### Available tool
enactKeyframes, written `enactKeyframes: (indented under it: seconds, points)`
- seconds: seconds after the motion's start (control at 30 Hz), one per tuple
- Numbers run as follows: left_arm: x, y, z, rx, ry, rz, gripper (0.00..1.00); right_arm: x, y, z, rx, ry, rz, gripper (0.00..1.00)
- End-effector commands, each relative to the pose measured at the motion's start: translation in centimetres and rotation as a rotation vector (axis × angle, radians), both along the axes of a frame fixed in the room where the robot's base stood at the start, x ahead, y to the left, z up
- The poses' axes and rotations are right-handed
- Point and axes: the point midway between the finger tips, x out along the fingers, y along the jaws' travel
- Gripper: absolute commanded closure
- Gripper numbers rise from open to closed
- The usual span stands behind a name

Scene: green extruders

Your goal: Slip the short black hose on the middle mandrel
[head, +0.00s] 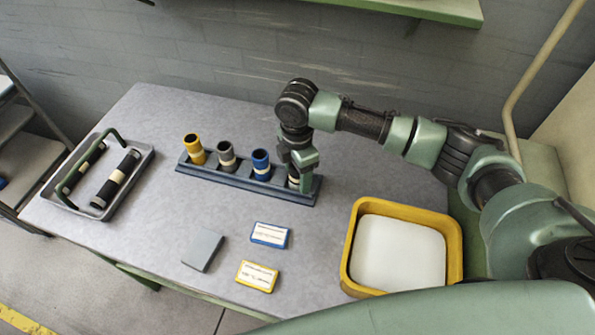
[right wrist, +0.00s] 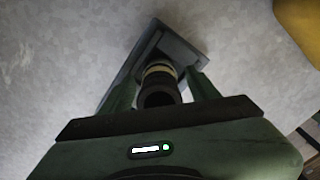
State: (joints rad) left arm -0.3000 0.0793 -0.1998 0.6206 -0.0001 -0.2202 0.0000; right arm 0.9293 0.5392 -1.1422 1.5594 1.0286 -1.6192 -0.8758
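A short black hose (right wrist: 160,90) with a cream band stands in the right end of the blue-grey rack (head: 225,178). In the head view my right gripper (head: 299,178) is over that end and mostly hides the hose. In the right wrist view my right gripper (right wrist: 165,88) has one finger on each side of the hose, with a narrow gap at the right finger. The fingers look open around it. I cannot make out a middle mandrel. My left gripper is out of view.
A yellow tube (head: 195,150), an olive-grey tube (head: 227,157) and a blue tube (head: 261,164) stand in the rack. A grey tray (head: 140,172) with black hoses is left. A yellow bin (head: 454,245) is right. Blue (head: 270,235), yellow (head: 257,276) and grey (head: 203,250) pieces lie in front.

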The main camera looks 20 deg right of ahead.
Motion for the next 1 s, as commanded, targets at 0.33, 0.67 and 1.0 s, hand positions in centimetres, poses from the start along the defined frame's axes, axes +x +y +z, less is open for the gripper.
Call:
enactKeyframes:
  seconds: [0.33, 0.67, 1.0]
  points:
    - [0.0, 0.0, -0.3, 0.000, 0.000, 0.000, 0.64, 0.1, 0.0, 1.2, 0.001, -0.003, 0.000, 0.39]
    - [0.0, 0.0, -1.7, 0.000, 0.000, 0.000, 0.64, 0.1, 0.0, 7.9, 0.001, -0.006, 0.002, 0.39]
    - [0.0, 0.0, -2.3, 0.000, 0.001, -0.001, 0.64, 0.0, 0.0, 12.1, 0.000, -0.001, 0.000, 0.39]
